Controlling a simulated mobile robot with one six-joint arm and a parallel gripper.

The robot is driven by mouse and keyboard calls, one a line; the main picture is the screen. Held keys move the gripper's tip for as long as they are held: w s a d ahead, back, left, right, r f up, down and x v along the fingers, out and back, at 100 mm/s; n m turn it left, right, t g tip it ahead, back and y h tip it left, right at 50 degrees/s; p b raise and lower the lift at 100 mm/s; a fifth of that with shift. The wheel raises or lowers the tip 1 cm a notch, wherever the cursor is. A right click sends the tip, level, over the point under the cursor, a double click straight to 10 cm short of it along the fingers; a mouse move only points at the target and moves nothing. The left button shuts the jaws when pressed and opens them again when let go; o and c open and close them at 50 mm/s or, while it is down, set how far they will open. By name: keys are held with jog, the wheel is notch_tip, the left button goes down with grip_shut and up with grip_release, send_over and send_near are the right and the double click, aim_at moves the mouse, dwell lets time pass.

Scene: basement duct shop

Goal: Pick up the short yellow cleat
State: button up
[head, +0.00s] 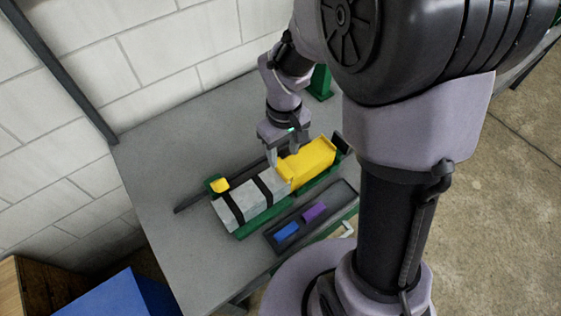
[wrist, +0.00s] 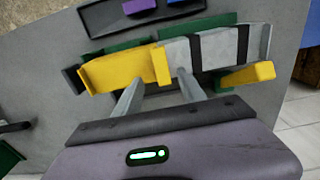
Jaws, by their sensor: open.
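A long yellow piece (head: 312,157) lies end to end with a grey strapped duct (head: 237,203); both also show in the wrist view, the yellow piece (wrist: 120,69) on the left and the duct (wrist: 216,48) on the right. A narrow raised yellow strip (wrist: 161,65) sits at their joint. A small yellow block (head: 219,185) is by the duct's far left end and shows in the wrist view (wrist: 246,76). I cannot tell for sure which is the short cleat. My gripper (head: 283,158) is open and empty; in the wrist view its fingertips (wrist: 160,76) appear either side of the strip.
A dark tray (head: 270,238) with a blue block (head: 286,232) and a purple block (head: 314,212) lies in front. Green supports (head: 248,229) hold the duct. A white block wall (head: 150,55) stands behind the grey table (head: 150,170), whose left part is clear.

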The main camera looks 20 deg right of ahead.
aim_at(283, 167)
jog(key=f, duration=0.1)
jog(key=f+b, duration=0.1)
jog(key=f, duration=0.1)
jog(key=f+b, duration=0.1)
jog(key=f, duration=0.1)
jog(key=shift+s+a+f, duration=0.15)
jog(key=shift+s+f, duration=0.05)
jog(key=shift+s, duration=0.1)
jog(key=shift+r, duration=0.1)
grip_shut()
